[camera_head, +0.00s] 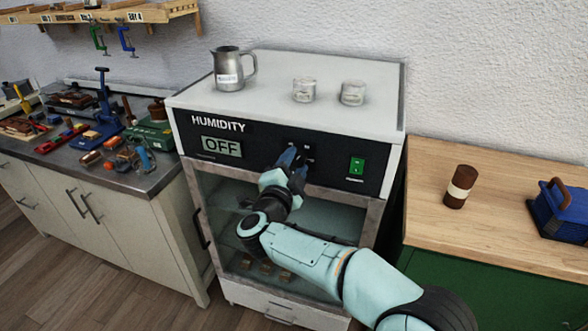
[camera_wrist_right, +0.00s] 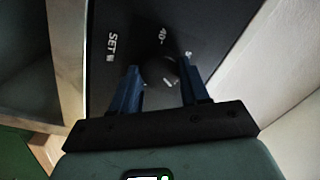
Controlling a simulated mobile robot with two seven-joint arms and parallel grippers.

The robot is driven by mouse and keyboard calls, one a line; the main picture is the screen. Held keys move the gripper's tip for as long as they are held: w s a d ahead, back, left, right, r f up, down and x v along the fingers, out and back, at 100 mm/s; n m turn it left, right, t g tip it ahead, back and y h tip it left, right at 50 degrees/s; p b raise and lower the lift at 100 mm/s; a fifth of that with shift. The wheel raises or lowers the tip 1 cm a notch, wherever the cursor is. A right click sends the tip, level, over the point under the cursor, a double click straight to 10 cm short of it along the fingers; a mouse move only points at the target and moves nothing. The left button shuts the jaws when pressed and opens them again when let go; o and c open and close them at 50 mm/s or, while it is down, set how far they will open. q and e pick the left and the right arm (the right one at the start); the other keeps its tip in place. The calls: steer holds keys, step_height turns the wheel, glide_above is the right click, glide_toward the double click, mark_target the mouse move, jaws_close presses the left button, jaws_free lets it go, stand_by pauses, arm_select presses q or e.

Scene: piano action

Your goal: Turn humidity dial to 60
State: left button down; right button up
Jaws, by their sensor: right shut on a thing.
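The humidity cabinet (camera_head: 285,70) has a black panel with the word HUMIDITY and a display (camera_head: 221,147) reading OFF. My right gripper (camera_head: 291,156) is at the middle of this panel and covers most of the dial in the head view. In the right wrist view the dark round dial (camera_wrist_right: 159,71) sits between the two blue fingers of my right gripper (camera_wrist_right: 160,88), which is shut on it. Markings SET and what looks like 40 show beside the dial. The dial's exact pointer position is hard to read. My left gripper is not in view.
A green switch (camera_head: 357,166) is right of the dial. A metal jug (camera_head: 229,69) and two glass jars (camera_head: 304,90) stand on the cabinet. A cluttered workbench (camera_head: 165,178) is at left. A wooden counter (camera_head: 440,225) with a brown-and-white cylinder (camera_head: 460,187) is at right.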

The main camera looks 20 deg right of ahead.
steer(key=shift+a, duration=0.1)
stand_by(0.5)
steer(key=o, duration=1.1)
steer(key=shift+c, duration=0.2)
steer(key=v, duration=1.3)
steer(key=shift+s+b, duration=0.15)
steer(key=shift+b, duration=0.15)
steer(key=shift+a+f, duration=0.1)
